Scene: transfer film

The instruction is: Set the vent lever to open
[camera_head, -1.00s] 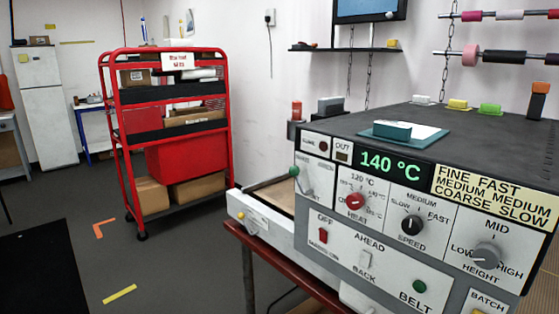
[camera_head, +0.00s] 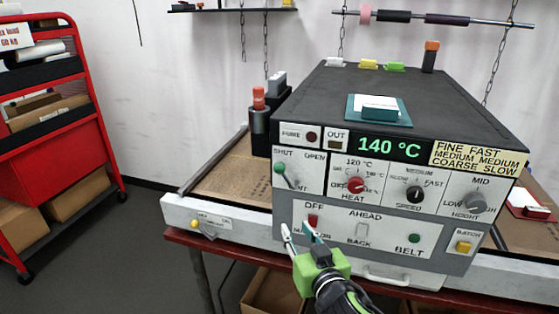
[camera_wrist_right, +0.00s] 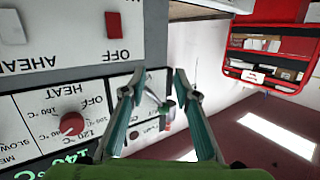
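The vent lever (camera_head: 281,169) is a thin silver stick with a green knob on the upper left of the machine's front panel. Its knob leans toward the SHUT label, away from OPEN. My right gripper (camera_head: 297,230) is in front of the panel, below the lever and close to the red OFF switch. Its two fingers are apart with nothing between them. In the right wrist view the lever (camera_wrist_right: 167,108) shows beyond and between the open fingers (camera_wrist_right: 160,72), apart from them. My left gripper is not in view.
The panel also carries a red heat knob (camera_head: 355,185), a speed knob (camera_head: 414,195), a red switch (camera_head: 312,220) and a white AHEAD/BACK switch (camera_head: 362,231). A red and black cylinder (camera_head: 259,120) stands left of the machine. A red cart (camera_head: 70,150) is at far left.

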